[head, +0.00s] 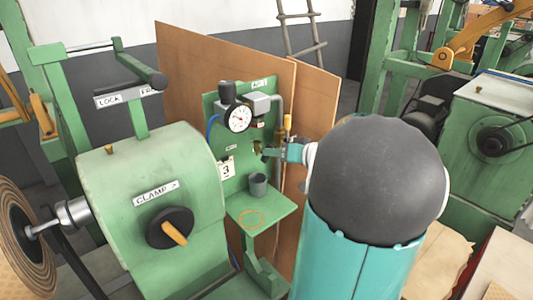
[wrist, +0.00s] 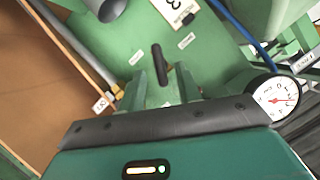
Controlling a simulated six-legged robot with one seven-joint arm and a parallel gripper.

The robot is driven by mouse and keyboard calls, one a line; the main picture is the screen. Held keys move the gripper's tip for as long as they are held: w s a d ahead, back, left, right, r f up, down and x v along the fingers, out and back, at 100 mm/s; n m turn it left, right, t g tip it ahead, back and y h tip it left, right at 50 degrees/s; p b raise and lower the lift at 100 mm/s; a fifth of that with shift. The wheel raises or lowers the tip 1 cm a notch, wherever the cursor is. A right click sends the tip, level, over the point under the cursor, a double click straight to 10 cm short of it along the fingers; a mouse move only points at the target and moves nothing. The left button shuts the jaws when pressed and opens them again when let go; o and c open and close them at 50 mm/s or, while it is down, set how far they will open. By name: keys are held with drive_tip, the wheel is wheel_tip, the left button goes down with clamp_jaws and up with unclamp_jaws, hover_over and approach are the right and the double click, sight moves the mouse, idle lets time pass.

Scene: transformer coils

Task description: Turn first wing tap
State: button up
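The wing tap appears to be the short black bar handle (wrist: 160,65) on the green panel (wrist: 120,60) in the wrist view. In the head view, my gripper (head: 268,152) reaches the panel (head: 236,175) from the right, beside the tap (head: 257,147), which is partly hidden by the fingers. In the wrist view, my gripper's fingers (wrist: 168,88) stand apart, one on each side of the black handle's line, with a gap between them. The handle's far end sticks out past the fingertips. I cannot tell whether either finger touches it.
A round gauge (head: 239,118) sits above the tap, with a yellow-topped fitting (head: 287,125) to its right. A grey cup (head: 258,185) stands on the shelf (head: 275,208) below. A green machine with a clamp knob (head: 170,228) is to the left. Brown boards (head: 190,70) stand behind.

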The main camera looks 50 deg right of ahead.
drive_tip(key=shift+x, duration=1.95)
clamp_jaws()
drive_tip(key=shift+m+y, duration=0.7)
drive_tip(key=shift+m, duration=0.4)
unclamp_jaws()
